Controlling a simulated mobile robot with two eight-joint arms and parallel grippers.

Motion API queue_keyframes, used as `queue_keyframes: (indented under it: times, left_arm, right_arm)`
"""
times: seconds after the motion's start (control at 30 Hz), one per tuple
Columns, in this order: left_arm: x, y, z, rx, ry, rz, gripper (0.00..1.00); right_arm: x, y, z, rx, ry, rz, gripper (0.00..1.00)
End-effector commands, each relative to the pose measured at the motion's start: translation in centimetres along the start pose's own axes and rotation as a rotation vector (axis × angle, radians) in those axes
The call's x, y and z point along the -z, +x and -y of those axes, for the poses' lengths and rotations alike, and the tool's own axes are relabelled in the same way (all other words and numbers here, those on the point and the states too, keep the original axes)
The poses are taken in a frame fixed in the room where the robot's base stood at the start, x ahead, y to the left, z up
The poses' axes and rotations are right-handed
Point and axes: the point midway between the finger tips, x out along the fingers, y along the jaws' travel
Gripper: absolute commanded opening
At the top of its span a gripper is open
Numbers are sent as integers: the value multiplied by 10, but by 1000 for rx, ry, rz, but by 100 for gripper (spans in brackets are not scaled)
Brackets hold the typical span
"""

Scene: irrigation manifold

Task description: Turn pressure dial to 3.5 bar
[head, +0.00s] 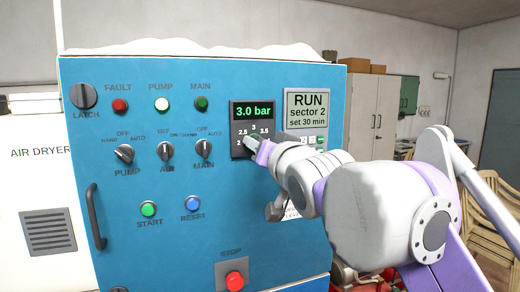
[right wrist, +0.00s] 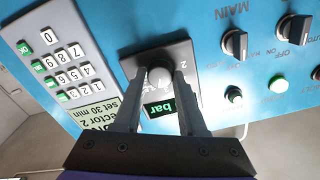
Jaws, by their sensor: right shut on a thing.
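The pressure dial sits on a black plate (head: 240,152) on the blue panel, under a green display (head: 254,111) that reads 3.0 bar. Scale marks such as 2.5, 3 and 3.5 show around the dial. My right gripper (head: 254,143) is at the dial and hides most of it in the head view. In the right wrist view the two fingers of my right gripper (right wrist: 161,82) are closed on the sides of the round dial knob (right wrist: 159,74). The display (right wrist: 160,109) lies partly behind a finger there. My left gripper is in neither view.
A controller (head: 306,108) reading RUN, sector 2, set 30 min, with a keypad, is right of the dial. Rotary switches (head: 166,151), lamps (head: 162,104), push buttons (head: 193,204) and a red stop button (head: 234,280) are on the panel. A handle (head: 95,216) sticks out at the left.

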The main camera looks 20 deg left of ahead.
Motion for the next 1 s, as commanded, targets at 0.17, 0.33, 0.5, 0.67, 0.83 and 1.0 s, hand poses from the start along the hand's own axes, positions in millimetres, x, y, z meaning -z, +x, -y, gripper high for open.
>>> queue_keyframes:
  times: [0.17,0.33,0.5,0.67,0.83,1.0]
  left_arm:
    - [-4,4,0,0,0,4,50]
    - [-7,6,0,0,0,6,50]
    - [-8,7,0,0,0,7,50]
    - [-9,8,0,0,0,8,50]
    - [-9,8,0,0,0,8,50]
    - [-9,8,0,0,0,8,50]
  right_arm:
    - [-1,0,0,0,143,1,0]
    - [-1,0,0,0,255,0,0]
    - [0,0,0,0,334,0,0]
    - [0,0,0,0,377,0,0]
    - [0,0,0,0,393,0,0]
    - [0,0,0,0,395,0,0]
